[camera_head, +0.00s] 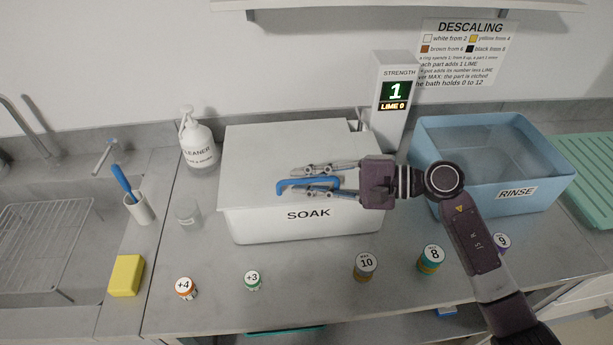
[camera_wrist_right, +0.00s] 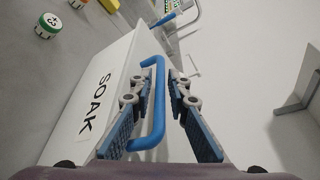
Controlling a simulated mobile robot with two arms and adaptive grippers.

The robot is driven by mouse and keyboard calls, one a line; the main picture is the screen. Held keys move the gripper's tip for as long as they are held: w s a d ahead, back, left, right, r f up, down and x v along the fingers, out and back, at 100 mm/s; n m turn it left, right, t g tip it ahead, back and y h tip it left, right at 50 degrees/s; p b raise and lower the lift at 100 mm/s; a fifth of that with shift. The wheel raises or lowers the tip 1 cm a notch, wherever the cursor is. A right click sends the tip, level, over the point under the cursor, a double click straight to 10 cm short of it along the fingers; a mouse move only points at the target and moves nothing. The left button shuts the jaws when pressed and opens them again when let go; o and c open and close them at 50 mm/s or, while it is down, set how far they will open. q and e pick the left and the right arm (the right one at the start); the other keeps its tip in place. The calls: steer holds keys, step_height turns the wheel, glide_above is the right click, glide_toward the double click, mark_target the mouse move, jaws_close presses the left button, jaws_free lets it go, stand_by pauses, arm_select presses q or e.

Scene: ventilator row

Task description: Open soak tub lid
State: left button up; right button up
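The soak tub (camera_head: 300,222) is a white box labelled SOAK in the middle of the counter. Its white lid (camera_head: 270,150) lies flat over it. A blue bar handle (camera_head: 290,184) sits at the lid's front edge; in the right wrist view the handle (camera_wrist_right: 159,105) runs between the fingers. My right gripper (camera_head: 308,181) reaches in from the right, its fingers on either side of the handle. It also shows in the right wrist view (camera_wrist_right: 163,75), with a gap still visible between fingers and handle. My left gripper is not in view.
A strength display (camera_head: 394,95) reading 1 stands behind the tub. A blue rinse tub (camera_head: 500,205) is on the right. A cleaner bottle (camera_head: 198,142), clear glass (camera_head: 187,211) and yellow sponge (camera_head: 126,275) are left. Several ring stacks, including one marked 10 (camera_head: 365,266), line the front.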

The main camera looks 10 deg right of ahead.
jaws_close()
steer(key=shift+r, duration=0.1)
steer(key=shift+w+r+b, duration=0.15)
steer(key=shift+r+b, duration=0.3)
steer(key=shift+b, duration=0.05)
steer(key=r, duration=0.1)
steer(key=w+r+m+b, duration=0.1)
steer(key=r, duration=0.1)
steer(key=shift+r+g, duration=0.3)
steer(key=w+r+m+g+h+p, duration=0.1)
steer(key=w+r+m, duration=0.3)
steer(key=r, duration=0.5)
steer(key=shift+w+r+g+p, duration=0.25)
steer(key=shift+w+g+p, duration=0.2)
steer(key=shift+w+g, duration=0.35)
